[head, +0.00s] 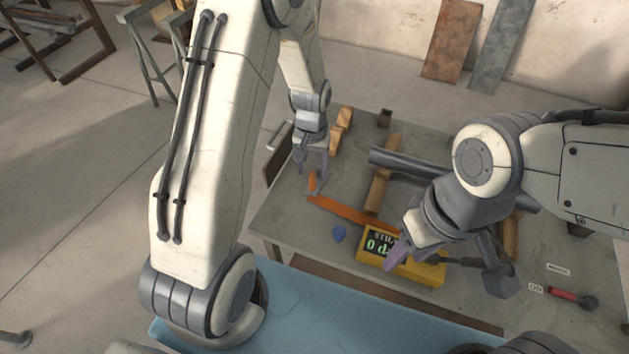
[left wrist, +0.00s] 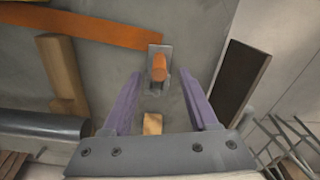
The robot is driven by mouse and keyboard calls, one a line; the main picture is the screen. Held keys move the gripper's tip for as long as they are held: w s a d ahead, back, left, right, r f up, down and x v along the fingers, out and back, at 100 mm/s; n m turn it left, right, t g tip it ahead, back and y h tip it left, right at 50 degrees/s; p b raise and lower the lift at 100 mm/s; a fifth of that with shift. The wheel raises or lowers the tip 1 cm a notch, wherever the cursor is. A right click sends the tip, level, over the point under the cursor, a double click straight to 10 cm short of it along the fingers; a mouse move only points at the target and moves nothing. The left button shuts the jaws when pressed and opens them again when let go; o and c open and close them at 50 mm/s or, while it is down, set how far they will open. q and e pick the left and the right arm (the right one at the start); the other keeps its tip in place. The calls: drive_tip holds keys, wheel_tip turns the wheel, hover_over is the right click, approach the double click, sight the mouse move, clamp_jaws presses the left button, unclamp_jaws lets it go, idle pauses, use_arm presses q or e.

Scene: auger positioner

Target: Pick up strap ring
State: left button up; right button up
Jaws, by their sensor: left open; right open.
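The strap ring appears to be the upright orange piece (head: 312,182) on a small grey metal plate, at the end of the flat orange strap (head: 350,213) on the table. In the left wrist view the orange piece (left wrist: 159,68) lies ahead between the purple fingers, with the grey plate (left wrist: 154,88) under it. My left gripper (head: 312,168) is open and empty, just above the orange piece; contact cannot be told. My right gripper (head: 399,248) shows a purple finger over the yellow box; its other finger is hard to make out.
The yellow box (head: 419,269) with a display stands near the table's front edge, with a blue lump (head: 339,233) left of it. A dark pipe (head: 393,160) crosses wooden blocks (head: 377,189). A red-handled tool (head: 566,294) lies at right. Grey table (head: 285,222) is bare at left.

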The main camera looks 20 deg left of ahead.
sight(312, 182)
use_arm(q)
wheel_tip(312, 182, down, 6)
drive_tip(key=shift+s, duration=0.1)
clamp_jaws()
